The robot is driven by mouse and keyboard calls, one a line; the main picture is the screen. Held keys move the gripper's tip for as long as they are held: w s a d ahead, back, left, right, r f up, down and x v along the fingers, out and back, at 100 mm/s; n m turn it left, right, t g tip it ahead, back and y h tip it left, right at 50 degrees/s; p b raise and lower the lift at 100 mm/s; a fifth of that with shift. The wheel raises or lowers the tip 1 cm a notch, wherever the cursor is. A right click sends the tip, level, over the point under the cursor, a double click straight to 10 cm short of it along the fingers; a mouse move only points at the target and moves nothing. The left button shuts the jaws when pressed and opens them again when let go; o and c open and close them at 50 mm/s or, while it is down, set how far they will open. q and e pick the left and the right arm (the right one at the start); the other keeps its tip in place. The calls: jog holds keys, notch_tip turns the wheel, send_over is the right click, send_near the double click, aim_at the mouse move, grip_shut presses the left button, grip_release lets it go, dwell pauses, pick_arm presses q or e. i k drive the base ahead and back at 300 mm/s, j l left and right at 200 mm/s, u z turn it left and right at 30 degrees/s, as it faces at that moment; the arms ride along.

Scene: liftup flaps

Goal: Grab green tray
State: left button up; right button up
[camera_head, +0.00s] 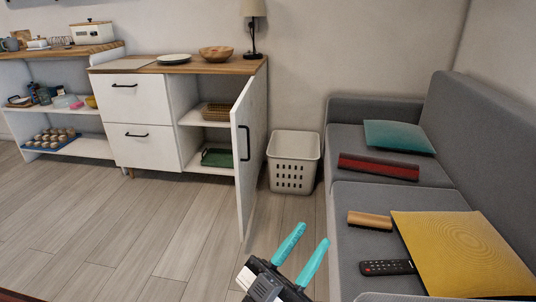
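The green tray (217,157) lies on the lower shelf inside the white cabinet, whose hinged door (249,150) stands open toward me. The door hides part of the cabinet's right side.
A woven basket (216,111) sits on the shelf above the tray. A white laundry basket (294,162) stands right of the open door. A grey sofa (350,195) with cushions and a remote (387,267) is on the right. The wooden floor before the cabinet is clear.

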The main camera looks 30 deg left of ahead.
aim_at(219, 157)
jog(key=i+j+z, duration=0.2)
jog(key=j+z, duration=0.25)
jog(key=j, duration=1.25)
jog(key=k+j+z, duration=0.1)
jog(key=j+z, duration=0.3)
jog(key=j, duration=1.3)
